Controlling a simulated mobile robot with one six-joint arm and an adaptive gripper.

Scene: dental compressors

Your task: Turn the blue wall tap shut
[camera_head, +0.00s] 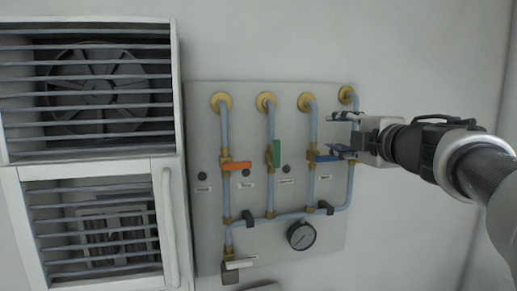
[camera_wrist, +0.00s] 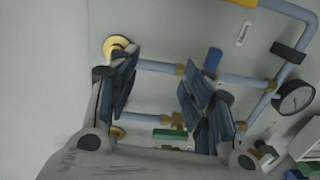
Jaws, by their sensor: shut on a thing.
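The blue wall tap's handle (camera_head: 326,158) lies level across the third pipe from the left on a grey panel, over a brass valve body. In the wrist view the blue handle (camera_wrist: 212,62) sticks out behind the right-hand finger, crosswise to its pipe. My gripper (camera_head: 343,134) comes in from the right, in front of the panel.
An orange handle (camera_head: 236,166) lies crosswise on the first pipe. A green handle (camera_head: 277,152) stands along the second. A round gauge (camera_head: 301,235) hangs under the lower pipe. A louvred cabinet (camera_head: 90,150) stands at left. Another pipe (camera_head: 350,188) runs close beside my gripper.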

